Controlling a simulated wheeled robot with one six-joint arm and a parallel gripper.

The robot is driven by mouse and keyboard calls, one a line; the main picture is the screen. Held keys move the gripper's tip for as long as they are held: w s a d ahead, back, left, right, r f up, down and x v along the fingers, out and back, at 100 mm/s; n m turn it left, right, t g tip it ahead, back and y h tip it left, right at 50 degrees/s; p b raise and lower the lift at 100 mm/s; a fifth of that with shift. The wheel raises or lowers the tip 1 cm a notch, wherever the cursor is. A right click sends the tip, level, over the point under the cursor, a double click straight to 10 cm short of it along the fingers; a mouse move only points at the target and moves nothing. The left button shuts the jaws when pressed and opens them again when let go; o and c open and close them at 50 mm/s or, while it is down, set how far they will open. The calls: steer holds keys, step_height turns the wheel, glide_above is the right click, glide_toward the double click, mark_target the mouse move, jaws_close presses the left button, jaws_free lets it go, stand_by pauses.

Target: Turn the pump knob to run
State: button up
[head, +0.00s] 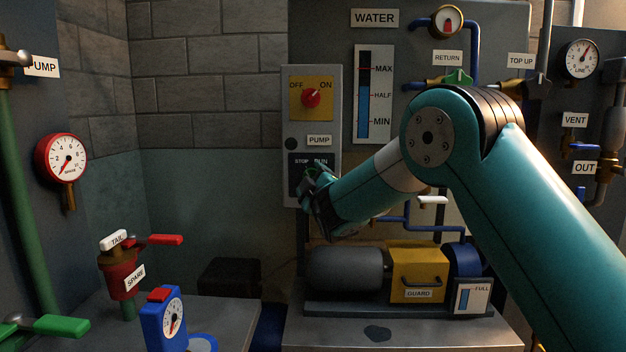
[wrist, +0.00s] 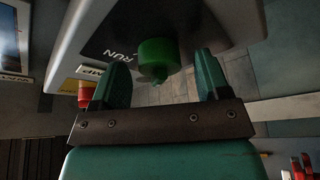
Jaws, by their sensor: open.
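The pump panel (head: 295,130) is a grey box with a PUMP label and a dark STOP/RUN plate (head: 299,160) near its bottom. The green pump knob (wrist: 158,55) stands out from the dark plate in the wrist view, near the word RUN (wrist: 127,50). In the head view the knob is mostly hidden by my gripper (head: 316,190). My gripper also shows in the wrist view (wrist: 162,78), open, with one finger on each side of the knob and gaps visible at both sides. I cannot tell which way the knob points.
A red OFF/ON knob (head: 312,98) on a yellow plate sits above on the same panel. The water gauge (head: 374,95) is to the right. The pump motor (head: 345,268) and yellow guard (head: 418,270) stand below my forearm.

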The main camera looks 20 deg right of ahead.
steer(key=c, duration=0.9)
steer(key=shift+f, duration=0.1)
steer(key=shift+b, duration=0.4)
steer(key=shift+w+a+f+m+t+h+b, duration=0.15)
steer(key=shift+m+h+b, duration=1.1)
steer(key=shift+m+b, duration=1.9)
steer(key=shift+s+a+m+t+h+b, duration=0.1)
steer(key=shift+m+h+b, duration=1.2)
steer(key=shift+m+b, duration=1.8)
steer(key=shift+w+a+f+m+t+h+b, duration=0.15)
steer(key=shift+m+h+b, duration=1.45)
steer(key=shift+b, duration=2.7)
steer(key=shift+s+r+m, duration=0.1)
steer(key=shift+r+m, duration=0.1)
steer(key=shift+m, duration=0.35)
